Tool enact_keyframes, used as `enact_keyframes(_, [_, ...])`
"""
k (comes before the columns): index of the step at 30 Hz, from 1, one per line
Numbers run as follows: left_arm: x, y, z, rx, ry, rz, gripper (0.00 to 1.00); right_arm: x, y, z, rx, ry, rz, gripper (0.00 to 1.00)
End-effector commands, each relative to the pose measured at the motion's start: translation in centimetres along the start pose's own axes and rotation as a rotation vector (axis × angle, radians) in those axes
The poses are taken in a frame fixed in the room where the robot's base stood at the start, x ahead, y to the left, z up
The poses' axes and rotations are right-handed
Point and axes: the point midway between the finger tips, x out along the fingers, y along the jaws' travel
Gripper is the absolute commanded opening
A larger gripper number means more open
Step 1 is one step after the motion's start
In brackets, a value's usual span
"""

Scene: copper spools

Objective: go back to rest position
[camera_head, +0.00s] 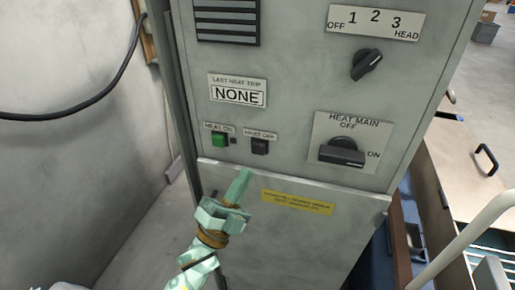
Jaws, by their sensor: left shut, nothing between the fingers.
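My left gripper (238,187) is pale green and comes up from the bottom of the head view. Its fingers are together with nothing between them. The fingertips are just below the green heat-on button (219,140) and the dark heat-off button (260,147) on the grey control cabinet (300,80). I cannot tell whether they touch the panel. My right gripper is not in view.
The cabinet also carries a black rotary head selector (367,63) and a large heat main switch (342,152). A dark cable (85,105) hangs along the pale wall at left. Open drawers (455,165) and a light rail (462,240) are at right.

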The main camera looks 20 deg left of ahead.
Motion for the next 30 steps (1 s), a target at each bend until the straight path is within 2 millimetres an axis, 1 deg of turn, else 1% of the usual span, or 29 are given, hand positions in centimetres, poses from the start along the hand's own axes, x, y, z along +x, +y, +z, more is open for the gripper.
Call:
enact_keyframes(20, [0.0,0.0,0.0,-0.001,0.0,0.0,0.0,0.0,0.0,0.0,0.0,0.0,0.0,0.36])
enact_keyframes(23, [0.0,0.3,0.1,-0.048,-0.007,0.014,0.0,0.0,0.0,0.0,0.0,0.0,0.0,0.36])
enact_keyframes(24, [-0.1,0.8,0.5,-0.094,-0.027,0.04,0.0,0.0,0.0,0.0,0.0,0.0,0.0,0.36])
enact_keyframes(25, [-0.4,1.9,1.1,-0.146,-0.06,0.08,0.0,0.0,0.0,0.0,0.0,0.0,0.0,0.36])
enact_keyframes(26, [-1.1,3.5,1.8,-0.201,-0.101,0.128,0.0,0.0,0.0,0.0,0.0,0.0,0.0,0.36])
enact_keyframes(27, [-2.4,5.8,2.8,-0.273,-0.163,0.196,0.0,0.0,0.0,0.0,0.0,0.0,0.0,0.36])
enact_keyframes(29, [-5.2,9.7,4.3,-0.381,-0.275,0.308,0.0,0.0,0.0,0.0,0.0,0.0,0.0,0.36])
enact_keyframes(30, [-7.7,12.3,5.2,-0.451,-0.359,0.385,0.0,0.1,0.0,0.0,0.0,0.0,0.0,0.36])
